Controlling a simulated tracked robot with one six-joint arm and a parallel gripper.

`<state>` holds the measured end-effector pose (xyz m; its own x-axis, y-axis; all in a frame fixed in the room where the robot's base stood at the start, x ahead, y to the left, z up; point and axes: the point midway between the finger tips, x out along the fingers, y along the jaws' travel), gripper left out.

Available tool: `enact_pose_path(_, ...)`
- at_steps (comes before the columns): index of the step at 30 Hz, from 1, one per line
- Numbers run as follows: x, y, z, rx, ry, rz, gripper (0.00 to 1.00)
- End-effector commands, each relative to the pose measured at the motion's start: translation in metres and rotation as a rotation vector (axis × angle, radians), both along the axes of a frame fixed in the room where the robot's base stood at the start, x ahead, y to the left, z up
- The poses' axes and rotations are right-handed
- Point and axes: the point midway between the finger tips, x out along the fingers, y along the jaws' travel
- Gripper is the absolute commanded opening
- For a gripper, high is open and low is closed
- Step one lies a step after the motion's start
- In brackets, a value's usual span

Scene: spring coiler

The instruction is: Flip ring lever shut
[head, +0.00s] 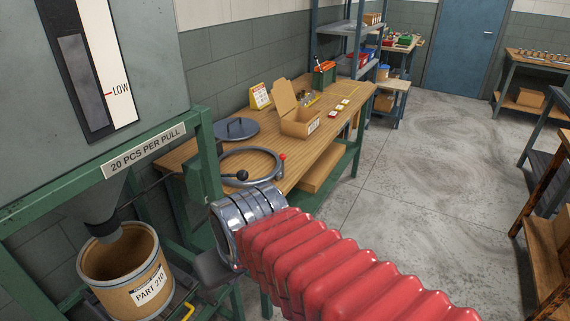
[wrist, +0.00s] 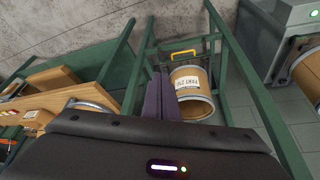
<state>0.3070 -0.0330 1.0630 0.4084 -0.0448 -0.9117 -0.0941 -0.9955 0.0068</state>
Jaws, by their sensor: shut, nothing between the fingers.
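My gripper (head: 213,268) is below the bench's near end, apart from the ring, mostly hidden by my wrist. In the wrist view its purple-grey fingers (wrist: 160,82) are together and empty. A grey curved rim (wrist: 90,104), perhaps the ring, shows left of them.
An open drum (head: 92,268) stands under the hopper at left; a drum also shows beside my fingers in the wrist view (wrist: 192,85). A green frame (head: 205,160) stands near my wrist. A grey lid (head: 237,129) and cardboard box (head: 299,123) lie farther along the bench. Floor at right is clear.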

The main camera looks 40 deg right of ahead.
Motion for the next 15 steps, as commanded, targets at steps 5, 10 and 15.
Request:
enact_pose_path(5, 0.015, -0.040, -0.028, -0.007, 0.062, -0.111, 0.00)
enact_pose_path(10, 0.031, -0.081, -0.054, -0.019, 0.084, -0.202, 0.00)
enact_pose_path(15, 0.047, -0.124, -0.080, -0.037, 0.075, -0.283, 0.00)
